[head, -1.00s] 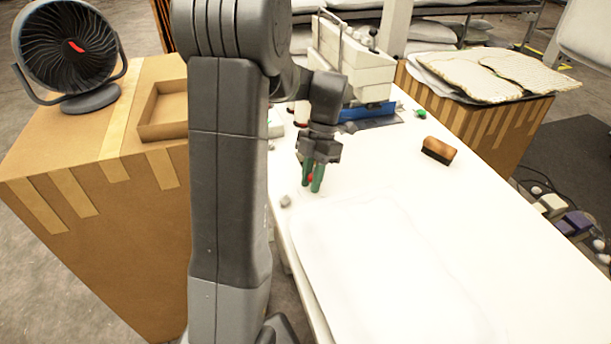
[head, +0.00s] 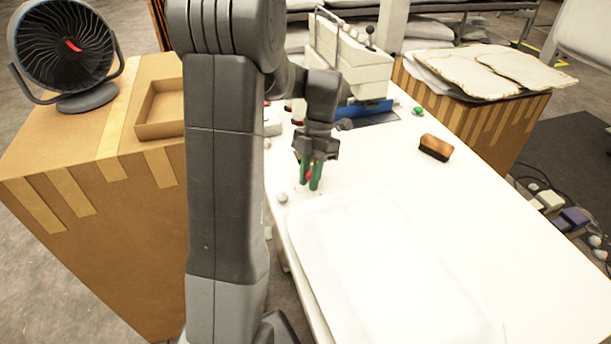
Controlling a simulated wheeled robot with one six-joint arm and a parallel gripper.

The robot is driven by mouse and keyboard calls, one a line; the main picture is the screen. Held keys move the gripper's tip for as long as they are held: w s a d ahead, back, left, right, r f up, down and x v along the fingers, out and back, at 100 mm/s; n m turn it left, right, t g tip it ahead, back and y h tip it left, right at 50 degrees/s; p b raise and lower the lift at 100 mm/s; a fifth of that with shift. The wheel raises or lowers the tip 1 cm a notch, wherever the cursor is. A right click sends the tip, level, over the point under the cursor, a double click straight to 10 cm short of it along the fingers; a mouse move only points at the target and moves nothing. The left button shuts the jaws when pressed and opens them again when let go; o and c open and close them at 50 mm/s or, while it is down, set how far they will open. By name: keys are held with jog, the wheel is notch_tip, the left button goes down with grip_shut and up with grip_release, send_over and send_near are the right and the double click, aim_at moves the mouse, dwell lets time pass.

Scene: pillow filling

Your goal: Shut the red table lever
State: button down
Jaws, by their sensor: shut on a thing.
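The red table lever (head: 309,175) shows as a small red spot between the green fingers of my gripper (head: 310,183), near the left edge of the white table (head: 470,240). My gripper points down and is shut on the red lever. The fingers hide most of the lever, so its angle cannot be told.
A white pillow (head: 390,270) lies on the table in front. A sewing machine (head: 350,65) stands behind my gripper. A brush (head: 435,148) and a green knob (head: 418,111) are to the right. A small grey knob (head: 282,197) is close by at the left edge. A cardboard box with a fan (head: 68,45) stands at left.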

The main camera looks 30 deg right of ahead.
jog(key=shift+w+r, duration=0.1)
jog(key=shift+r, duration=0.05)
jog(key=c, duration=1.3)
grip_release()
jog(key=v, duration=0.9)
jog(key=a+v, duration=0.1)
jog(key=v, duration=0.3)
jog(key=shift+w+r, duration=0.35)
jog(key=shift+w, duration=0.05)
jog(key=shift+o, duration=0.2)
